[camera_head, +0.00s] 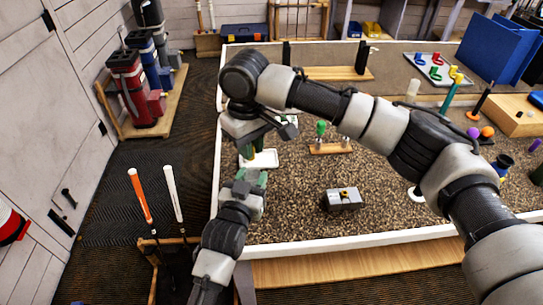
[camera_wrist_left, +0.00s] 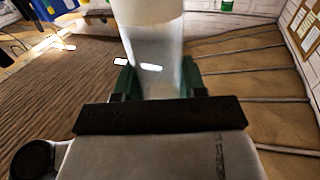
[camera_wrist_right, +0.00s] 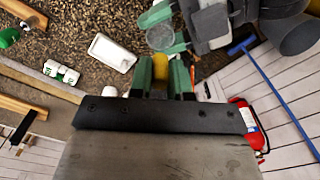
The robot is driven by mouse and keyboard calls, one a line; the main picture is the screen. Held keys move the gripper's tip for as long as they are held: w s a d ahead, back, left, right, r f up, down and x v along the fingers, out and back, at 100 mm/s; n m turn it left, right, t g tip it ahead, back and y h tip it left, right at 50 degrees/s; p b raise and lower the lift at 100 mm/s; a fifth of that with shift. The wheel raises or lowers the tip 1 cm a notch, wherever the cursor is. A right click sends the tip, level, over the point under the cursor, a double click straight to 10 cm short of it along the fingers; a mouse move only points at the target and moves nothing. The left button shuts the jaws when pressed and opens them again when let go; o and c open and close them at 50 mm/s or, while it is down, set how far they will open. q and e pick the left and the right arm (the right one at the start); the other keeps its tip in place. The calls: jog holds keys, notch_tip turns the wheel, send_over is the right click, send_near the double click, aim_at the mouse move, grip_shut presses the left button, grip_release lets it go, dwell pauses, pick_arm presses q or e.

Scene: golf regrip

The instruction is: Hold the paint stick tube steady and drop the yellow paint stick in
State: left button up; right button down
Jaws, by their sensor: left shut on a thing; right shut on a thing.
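My left gripper (camera_head: 250,180) is shut on the paint stick tube, which shows as a clear, whitish cylinder (camera_wrist_left: 155,55) between the green fingers (camera_wrist_left: 160,85) in the left wrist view. My right gripper (camera_head: 252,136) is just above the left one and shut on the yellow paint stick (camera_head: 250,153), whose yellow shows below it. In the right wrist view the yellow stick (camera_wrist_right: 160,68) is between my right fingers (camera_wrist_right: 174,75), and the tube's round mouth (camera_wrist_right: 160,38) is close beyond it. The stick's lower end is hard to make out, so I cannot tell whether it is inside the tube.
A white tray (camera_head: 266,159) lies on the gravel-topped table just behind the grippers. A grey box (camera_head: 341,199) and a wooden stand with a green-topped item (camera_head: 321,128) are to the right. Two clubs with orange (camera_head: 139,195) and white (camera_head: 172,193) grips stand left of my left arm.

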dwell(0.4)
jog(key=shift+f, duration=2.9)
jog(key=c, duration=1)
grip_release()
jog(key=shift+r, duration=0.1)
notch_tip(320, 180, up, 12)
jog(key=shift+f, duration=0.1)
